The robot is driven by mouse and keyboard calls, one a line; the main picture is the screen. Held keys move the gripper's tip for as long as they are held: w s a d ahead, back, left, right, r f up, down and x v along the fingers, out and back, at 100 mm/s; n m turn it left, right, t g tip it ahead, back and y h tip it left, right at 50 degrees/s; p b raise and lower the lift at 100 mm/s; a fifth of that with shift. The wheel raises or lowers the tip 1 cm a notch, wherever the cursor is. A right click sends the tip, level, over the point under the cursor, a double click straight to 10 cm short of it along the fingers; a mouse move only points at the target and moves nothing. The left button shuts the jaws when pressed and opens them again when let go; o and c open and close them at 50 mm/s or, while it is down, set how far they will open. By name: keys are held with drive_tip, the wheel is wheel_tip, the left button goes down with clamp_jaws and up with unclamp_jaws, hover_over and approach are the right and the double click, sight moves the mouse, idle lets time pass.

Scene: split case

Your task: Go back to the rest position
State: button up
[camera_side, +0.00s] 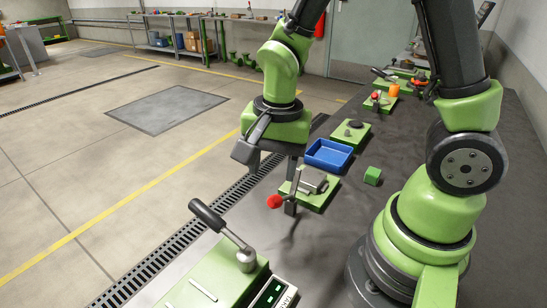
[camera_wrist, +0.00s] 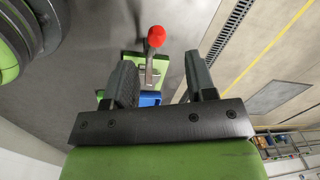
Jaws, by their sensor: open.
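My gripper (camera_side: 270,187) hangs over the near edge of the dark bench, pointing down, with its fingers apart. In the wrist view the two fingers (camera_wrist: 161,82) also stand well apart with nothing gripped between them. Just beyond them is a red ball knob (camera_wrist: 156,37) on a metal lever. In the side view the red knob (camera_side: 274,201) shows beside the fingers, close to a green fixture (camera_side: 318,199) with grey metal parts. I cannot tell whether a finger touches the lever.
A blue tray (camera_side: 328,155) and a small green cube (camera_side: 372,176) are near the fixture. A black-handled lever (camera_side: 219,221) stands on a green unit in front. More green fixtures (camera_side: 351,132) line the bench behind. Open floor (camera_side: 110,160) lies to the left.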

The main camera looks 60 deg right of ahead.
drive_tip(key=shift+r, duration=0.5)
drive_tip(key=shift+r, duration=0.1)
drive_tip(key=s+r+n+t+y, duration=0.1)
drive_tip(key=s+r+n+t, duration=0.5)
drive_tip(key=r, duration=0.8)
drive_tip(key=s+n, duration=0.3)
drive_tip(key=shift+r+y, duration=0.2)
drive_tip(key=shift+y, duration=0.2)
